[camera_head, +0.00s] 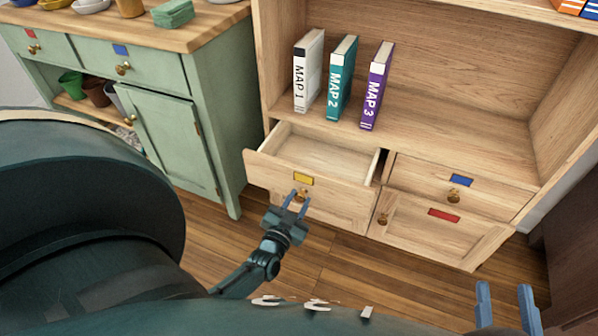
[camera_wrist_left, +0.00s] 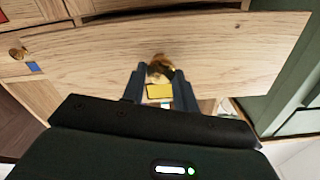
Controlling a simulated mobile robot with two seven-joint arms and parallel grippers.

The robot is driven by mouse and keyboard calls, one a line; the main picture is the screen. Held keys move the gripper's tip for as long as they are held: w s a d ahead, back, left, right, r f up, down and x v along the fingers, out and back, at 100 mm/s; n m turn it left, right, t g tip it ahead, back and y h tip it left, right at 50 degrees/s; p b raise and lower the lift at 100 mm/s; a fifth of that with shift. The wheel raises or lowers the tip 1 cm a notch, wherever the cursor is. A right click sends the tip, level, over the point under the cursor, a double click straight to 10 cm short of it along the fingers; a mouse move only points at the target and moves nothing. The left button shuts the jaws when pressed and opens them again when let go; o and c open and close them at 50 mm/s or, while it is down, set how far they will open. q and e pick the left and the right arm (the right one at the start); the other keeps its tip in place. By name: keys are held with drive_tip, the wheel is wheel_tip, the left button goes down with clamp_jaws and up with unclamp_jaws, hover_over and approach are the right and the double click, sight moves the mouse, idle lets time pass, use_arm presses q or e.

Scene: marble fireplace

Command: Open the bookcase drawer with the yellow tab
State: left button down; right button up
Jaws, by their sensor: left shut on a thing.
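The bookcase drawer with the yellow tab (camera_head: 303,178) stands pulled out, and its empty inside shows in the head view. Its front also fills the left wrist view (camera_wrist_left: 220,45). The yellow tab (camera_wrist_left: 159,91) shows between my left fingers there. My left gripper (camera_head: 296,199) is shut on the drawer's round brass knob (camera_wrist_left: 158,68). My right gripper (camera_head: 507,302) shows only its two blue fingers at the lower right of the head view; they are apart with nothing between them, away from the bookcase.
The blue-tab drawer (camera_head: 485,203) and the red-tab door (camera_head: 444,228) beside it are shut. Books (camera_head: 342,78) stand on the shelf above. A green cabinet (camera_head: 215,130) stands close on the left. Wooden floor (camera_head: 330,255) is clear in front.

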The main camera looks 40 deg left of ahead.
use_arm(q)
drive_tip(key=c, duration=1.1)
unclamp_jaws()
